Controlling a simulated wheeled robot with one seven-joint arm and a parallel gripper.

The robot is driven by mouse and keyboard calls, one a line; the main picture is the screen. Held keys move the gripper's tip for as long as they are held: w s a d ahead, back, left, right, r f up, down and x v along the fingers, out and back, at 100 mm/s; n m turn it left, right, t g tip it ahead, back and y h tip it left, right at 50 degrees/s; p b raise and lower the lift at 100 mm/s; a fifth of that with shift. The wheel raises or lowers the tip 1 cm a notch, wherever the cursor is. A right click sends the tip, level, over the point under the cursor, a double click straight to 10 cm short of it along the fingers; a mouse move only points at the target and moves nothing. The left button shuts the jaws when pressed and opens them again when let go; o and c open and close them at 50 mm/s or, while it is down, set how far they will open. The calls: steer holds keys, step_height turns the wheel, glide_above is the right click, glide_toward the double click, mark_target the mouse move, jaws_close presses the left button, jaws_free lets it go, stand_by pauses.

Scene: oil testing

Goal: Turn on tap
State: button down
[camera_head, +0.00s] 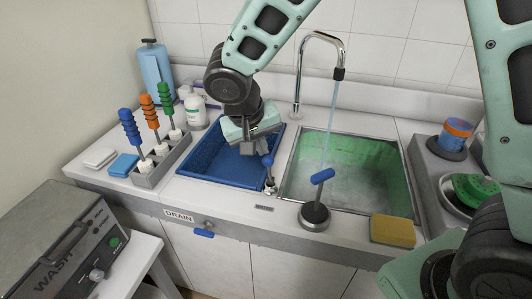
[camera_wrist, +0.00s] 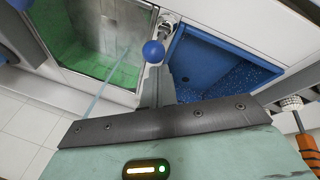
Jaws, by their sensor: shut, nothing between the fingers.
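The chrome tap (camera_head: 301,75) arches over the green-walled sink basin (camera_head: 395,158). A thin stream of water (camera_head: 331,115) runs from its spout into the basin; the stream also shows in the wrist view (camera_wrist: 108,84). A small lever with a round blue knob (camera_head: 268,160) stands on the counter between the two basins. In the wrist view the blue knob (camera_wrist: 153,51) is just beyond my fingertips. My gripper (camera_head: 262,151) is shut and empty, close beside the knob. I cannot tell whether they touch.
A blue basin (camera_head: 197,160) lies under my gripper. A blue-handled lever (camera_head: 322,176) stands in front of the green basin, with a yellow sponge (camera_head: 393,231) to its right. A rack of coloured-handled tools (camera_head: 160,160) and bottles (camera_head: 196,111) stand at left.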

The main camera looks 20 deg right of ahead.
steer(key=s+a+t+h+b, duration=0.1)
steer(key=b, duration=0.3)
steer(key=s+a+f+t+h+b, duration=0.1)
steer(key=b, duration=0.4)
steer(key=s+f+t+h+b, duration=0.1)
steer(key=s+b, duration=0.1)
steer(key=b, duration=0.3)
steer(key=shift+a+t, duration=0.4)
steer(key=shift+w+d+f+b, duration=0.1)
steer(key=shift+w+d+b, duration=0.3)
steer(key=shift+w, duration=0.2)
